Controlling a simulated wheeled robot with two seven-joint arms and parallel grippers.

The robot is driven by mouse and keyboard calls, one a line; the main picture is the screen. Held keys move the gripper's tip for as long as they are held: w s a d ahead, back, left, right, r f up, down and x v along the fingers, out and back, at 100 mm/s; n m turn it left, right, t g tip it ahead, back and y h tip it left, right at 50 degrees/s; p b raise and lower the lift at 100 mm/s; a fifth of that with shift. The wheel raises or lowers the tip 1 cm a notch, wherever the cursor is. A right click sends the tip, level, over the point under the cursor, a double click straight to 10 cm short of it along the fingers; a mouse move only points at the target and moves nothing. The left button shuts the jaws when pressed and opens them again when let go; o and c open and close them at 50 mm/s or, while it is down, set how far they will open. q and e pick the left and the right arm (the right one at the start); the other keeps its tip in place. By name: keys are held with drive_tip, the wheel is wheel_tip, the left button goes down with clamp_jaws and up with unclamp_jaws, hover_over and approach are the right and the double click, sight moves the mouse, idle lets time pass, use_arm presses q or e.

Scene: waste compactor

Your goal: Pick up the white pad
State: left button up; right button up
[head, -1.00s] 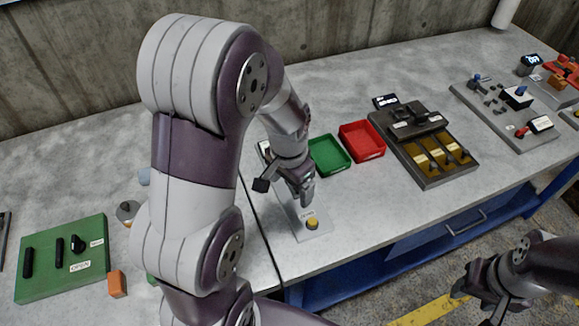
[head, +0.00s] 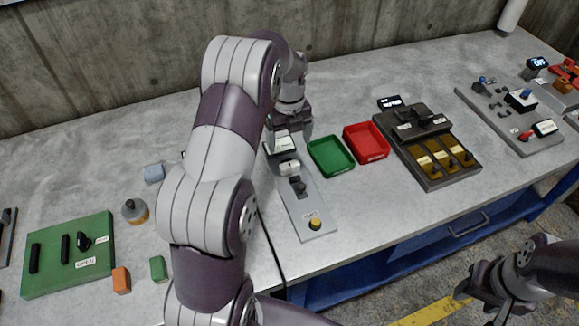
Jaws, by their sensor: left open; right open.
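A small white block (head: 289,168), which looks like the white pad, sits on the long grey panel (head: 304,212) near its far end. I cannot tell for certain that it is the pad. My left gripper (head: 289,141) is open, with its fingers around or above the white-labelled far end of the panel, just beyond the white block. Its exact height is unclear. My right gripper (head: 474,304) is open and empty at the lower right, off the table's front edge.
A dark knob (head: 299,187) and a yellow button (head: 315,223) are on the same panel. Green (head: 331,156) and red (head: 366,143) trays stand to its right. A green board (head: 68,255), an orange block (head: 121,280) and a small green block (head: 158,268) lie left.

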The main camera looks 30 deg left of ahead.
sight(291, 167)
use_arm(q)
drive_tip(key=f, duration=0.3)
drive_tip(key=f+p, duration=0.1)
drive_tip(key=f, duration=0.2)
drive_tip(key=f+p, duration=0.1)
drive_tip(key=f, duration=0.3)
drive_tip(key=shift+d+f, duration=0.1)
drive_tip(key=shift+d, duration=0.15)
drive_tip(key=shift+f, duration=0.4)
drive_tip(key=shift+r, duration=0.1)
drive_tip(key=c, duration=1.2)
